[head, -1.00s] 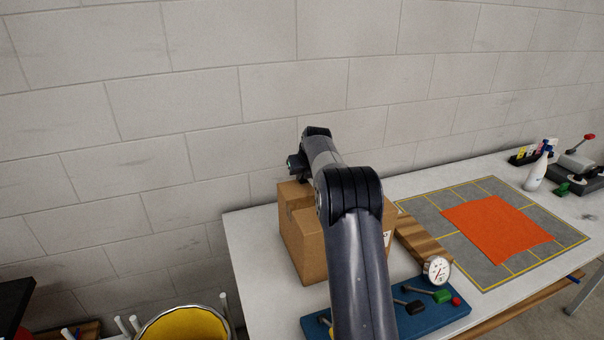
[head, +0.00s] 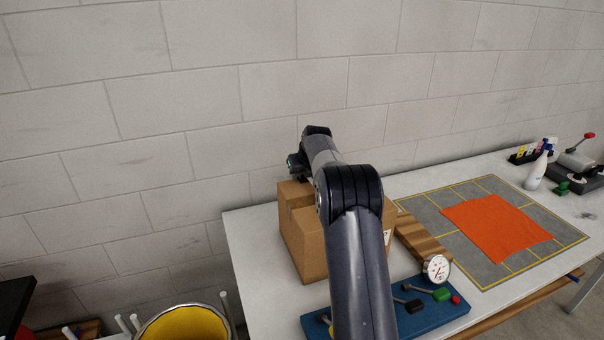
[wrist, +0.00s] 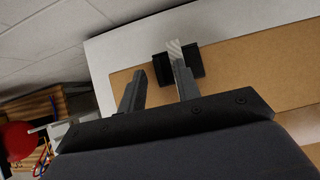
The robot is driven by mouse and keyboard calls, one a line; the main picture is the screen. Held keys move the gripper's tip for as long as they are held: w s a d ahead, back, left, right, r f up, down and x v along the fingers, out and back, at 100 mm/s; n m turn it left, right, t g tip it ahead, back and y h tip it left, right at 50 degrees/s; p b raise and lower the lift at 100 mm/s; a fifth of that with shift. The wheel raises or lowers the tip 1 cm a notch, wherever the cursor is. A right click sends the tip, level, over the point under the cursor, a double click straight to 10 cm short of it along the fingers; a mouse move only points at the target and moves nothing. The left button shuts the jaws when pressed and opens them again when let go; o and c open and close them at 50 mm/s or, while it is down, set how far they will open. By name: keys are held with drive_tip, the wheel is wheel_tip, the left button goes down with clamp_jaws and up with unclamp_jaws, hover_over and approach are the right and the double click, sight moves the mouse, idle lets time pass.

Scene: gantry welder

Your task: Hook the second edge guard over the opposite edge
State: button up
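A cardboard box (head: 308,246) stands on the white table, partly covered by my arm in the head view. In the wrist view a flat tan surface (wrist: 250,72) with a pale border fills the upper right. A small black piece (wrist: 162,68), perhaps an edge guard, lies at the tan surface's far edge. My gripper (wrist: 158,72) has its two fingers apart, with tan showing between them. The right finger overlaps the black piece; I cannot tell whether they touch. A pale striped strip shows at that finger's end. The fingertips are hidden in the head view. No other guard is recognisable.
A blue tray (head: 440,318) with small tools and a round gauge (head: 436,268) are at the front. A wooden block (head: 422,238) lies right of the box. An orange cloth (head: 496,228) lies on a grey mat (head: 470,265). The block wall is close behind.

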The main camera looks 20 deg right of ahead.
drive_tip(key=b+v, duration=0.2)
drive_tip(key=v, duration=0.8)
drive_tip(key=shift+s+r+b, duration=0.2)
drive_tip(key=shift+r+b, duration=0.1)
drive_tip(key=shift+b, duration=0.1)
drive_tip(key=p+x, duration=0.2)
drive_tip(key=x, duration=0.9)
drive_tip(key=shift+r, duration=0.1)
drive_tip(key=shift+s+r+p, duration=0.1)
drive_tip(key=shift+r+p, duration=0.1)
drive_tip(key=shift+p, duration=0.35)
